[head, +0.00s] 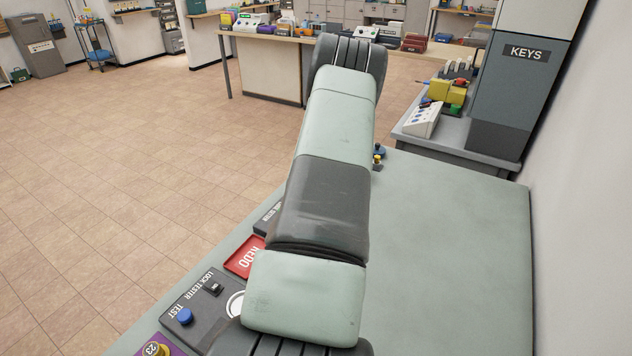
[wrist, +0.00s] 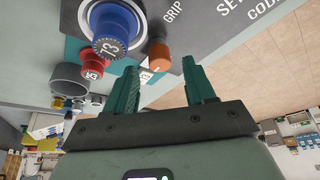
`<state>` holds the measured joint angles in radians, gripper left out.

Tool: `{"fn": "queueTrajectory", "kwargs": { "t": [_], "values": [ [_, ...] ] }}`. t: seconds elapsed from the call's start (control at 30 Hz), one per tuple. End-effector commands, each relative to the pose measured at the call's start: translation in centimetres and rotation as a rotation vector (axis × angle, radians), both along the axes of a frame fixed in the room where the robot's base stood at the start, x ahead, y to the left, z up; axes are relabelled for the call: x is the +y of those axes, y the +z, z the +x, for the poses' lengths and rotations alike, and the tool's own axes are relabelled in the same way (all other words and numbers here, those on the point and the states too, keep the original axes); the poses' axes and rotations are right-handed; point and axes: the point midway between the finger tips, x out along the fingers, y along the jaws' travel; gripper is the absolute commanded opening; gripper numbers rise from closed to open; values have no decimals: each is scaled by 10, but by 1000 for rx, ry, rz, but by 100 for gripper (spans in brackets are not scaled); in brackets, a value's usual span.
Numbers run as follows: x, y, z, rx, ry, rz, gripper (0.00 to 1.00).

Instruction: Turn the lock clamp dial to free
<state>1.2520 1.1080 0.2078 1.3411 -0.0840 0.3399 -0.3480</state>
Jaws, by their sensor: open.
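In the wrist view an orange knob (wrist: 158,54) stands on a dark grey panel (wrist: 205,22), near the printed word GRIP. A white pointer-like mark lies beside it. I cannot tell for certain that this knob is the lock clamp dial, and no FREE label is readable. My gripper (wrist: 160,68) is open, its two green fingers apart with nothing between them. The orange knob appears beyond the fingertips, roughly in line with the gap. In the head view my arm covers the middle of the bench, and neither the gripper nor the orange knob shows.
A blue knob marked 13 (wrist: 112,32) and a red knob (wrist: 93,66) sit left of the orange one. In the head view are a lock tester (head: 205,292), a red REDO tray (head: 243,258) and a KEYS cabinet (head: 510,90). The bench's right side (head: 455,255) is clear.

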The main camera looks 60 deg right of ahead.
Motion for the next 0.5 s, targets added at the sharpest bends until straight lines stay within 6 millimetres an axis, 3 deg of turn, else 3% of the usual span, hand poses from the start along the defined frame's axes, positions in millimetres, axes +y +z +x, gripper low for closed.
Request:
{"fn": "queueTrajectory", "kwargs": {
  "t": [0.3, 0.5],
  "values": [
    [17, 60, -18, 0, 1, -2, 54],
    [22, 76, -23, 1, 0, -1, 54]
  ]
}}
